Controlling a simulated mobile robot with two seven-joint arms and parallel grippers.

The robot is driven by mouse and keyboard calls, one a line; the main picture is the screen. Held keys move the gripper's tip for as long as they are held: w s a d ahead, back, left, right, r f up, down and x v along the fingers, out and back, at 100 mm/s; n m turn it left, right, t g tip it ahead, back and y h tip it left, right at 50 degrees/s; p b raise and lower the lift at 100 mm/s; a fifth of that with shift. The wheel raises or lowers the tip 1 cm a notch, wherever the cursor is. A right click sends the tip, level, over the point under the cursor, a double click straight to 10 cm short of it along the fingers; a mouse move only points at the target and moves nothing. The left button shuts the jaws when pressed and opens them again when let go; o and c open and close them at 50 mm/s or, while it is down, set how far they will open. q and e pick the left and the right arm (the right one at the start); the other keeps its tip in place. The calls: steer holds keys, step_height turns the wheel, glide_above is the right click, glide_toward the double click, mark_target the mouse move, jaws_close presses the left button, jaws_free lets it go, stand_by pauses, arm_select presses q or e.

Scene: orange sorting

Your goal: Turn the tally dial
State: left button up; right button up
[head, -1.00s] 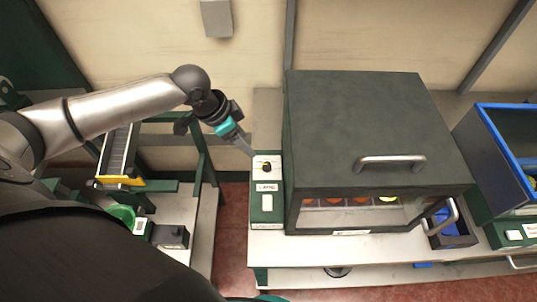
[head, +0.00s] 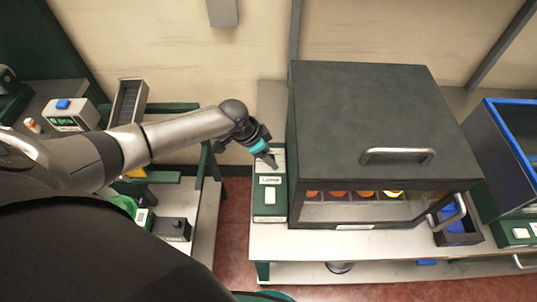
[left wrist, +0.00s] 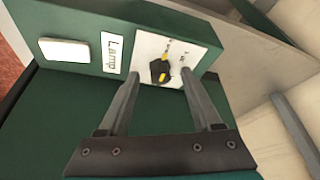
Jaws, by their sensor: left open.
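A small black dial with a yellow pointer mark (left wrist: 160,70) sits on a white plate on a green box (head: 271,207). The box also carries a label reading "Lamp" and a white button (left wrist: 66,52). My left gripper (head: 270,162) is over the plate in the head view and hides the dial there. In the left wrist view its two fingers (left wrist: 158,76) are apart, one on each side of the dial. I cannot tell whether they touch it. My right gripper is not in view.
A dark cabinet (head: 375,115) with a handle stands right beside the green box, with several orange fruits and one yellow-green one inside. A blue-rimmed crate (head: 507,104) is far right. A display device (head: 70,116) with a blue button is at left.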

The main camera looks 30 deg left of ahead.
arm_select(q)
jaws_close()
stand_by(0.6)
